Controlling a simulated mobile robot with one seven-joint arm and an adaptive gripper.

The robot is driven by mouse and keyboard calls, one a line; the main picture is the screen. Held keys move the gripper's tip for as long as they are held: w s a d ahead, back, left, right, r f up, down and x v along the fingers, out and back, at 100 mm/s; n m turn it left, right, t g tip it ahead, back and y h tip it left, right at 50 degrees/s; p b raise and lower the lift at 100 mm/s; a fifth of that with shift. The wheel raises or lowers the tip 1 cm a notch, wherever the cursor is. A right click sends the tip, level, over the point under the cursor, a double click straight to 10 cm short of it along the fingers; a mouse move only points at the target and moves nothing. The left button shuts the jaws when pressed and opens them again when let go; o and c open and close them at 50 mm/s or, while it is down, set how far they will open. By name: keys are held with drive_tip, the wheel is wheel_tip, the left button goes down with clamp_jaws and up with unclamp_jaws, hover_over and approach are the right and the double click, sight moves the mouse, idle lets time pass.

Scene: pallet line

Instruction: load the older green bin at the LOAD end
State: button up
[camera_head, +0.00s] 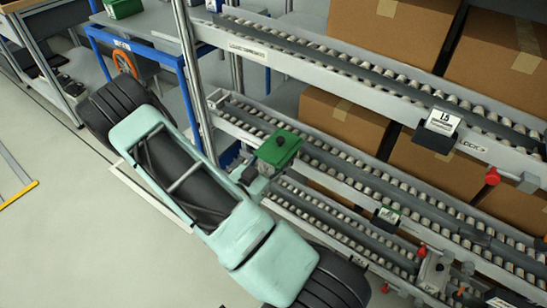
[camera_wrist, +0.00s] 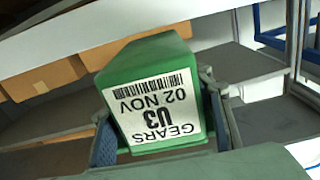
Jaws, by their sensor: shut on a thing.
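A green bin (camera_head: 278,148) is held in front of the middle roller lane (camera_head: 345,172) of the rack. I cannot tell whether the bin touches the rollers. Another green bin (camera_head: 122,8) stands on the bench at the top left; its label is not seen.
The upper roller lane (camera_head: 370,75) runs above, and a lower lane (camera_head: 330,218) below. Brown cartons (camera_head: 340,115) stand behind the lanes. A rack post (camera_head: 192,75) stands left of the bin. Red knobs (camera_head: 492,176) stick out at right. The floor (camera_head: 70,200) at left is mostly clear.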

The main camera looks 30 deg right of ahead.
drive_tip(key=x, duration=1.3)
drive_tip(key=shift+d+r, duration=0.1)
drive_tip(key=shift+r, duration=0.05)
drive_tip(key=shift+w+f+b, duration=0.1)
drive_tip(key=shift+f+b, duration=0.6)
drive_tip(key=shift+f, duration=0.2)
drive_tip(key=shift+f+b, duration=0.3)
drive_tip(key=shift+b, duration=0.05)
drive_tip(key=o, duration=1.6)
drive_tip(key=shift+o, duration=1)
drive_tip(key=shift+f, duration=0.15)
drive_tip(key=v, duration=1.2)
idle(0.8)
